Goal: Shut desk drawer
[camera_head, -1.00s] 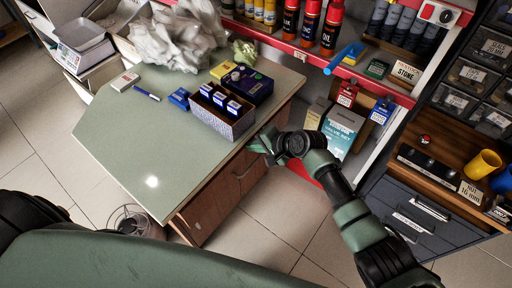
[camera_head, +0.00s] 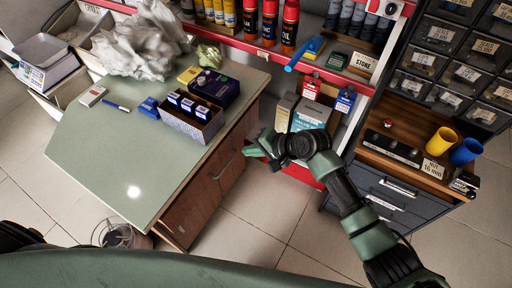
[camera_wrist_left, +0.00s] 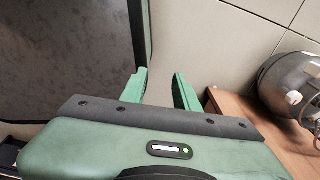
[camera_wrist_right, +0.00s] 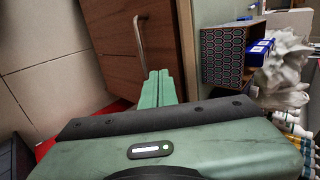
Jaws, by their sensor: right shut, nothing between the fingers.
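The desk (camera_head: 90,165) has a pale green top and brown wooden fronts below it. The drawer front (camera_head: 205,190) with its thin metal handle (camera_head: 226,167) faces right in the head view. It looks about flush with the desk, though a small gap is hard to rule out. In the right wrist view the handle (camera_wrist_right: 140,45) stands just beyond my fingertips. My right gripper (camera_head: 250,150) is shut and empty, to the right of the drawer front and apart from it. My left gripper (camera_wrist_left: 160,80) is open and empty, away from the drawer.
A patterned box of small blue packs (camera_head: 192,122) stands near the desk's right edge, with crumpled white material (camera_head: 135,50) behind. A red-edged shelf (camera_head: 335,75) stands behind my right arm, and a dark drawer cabinet (camera_head: 385,190) stands right. The floor (camera_head: 265,215) beside the desk is clear.

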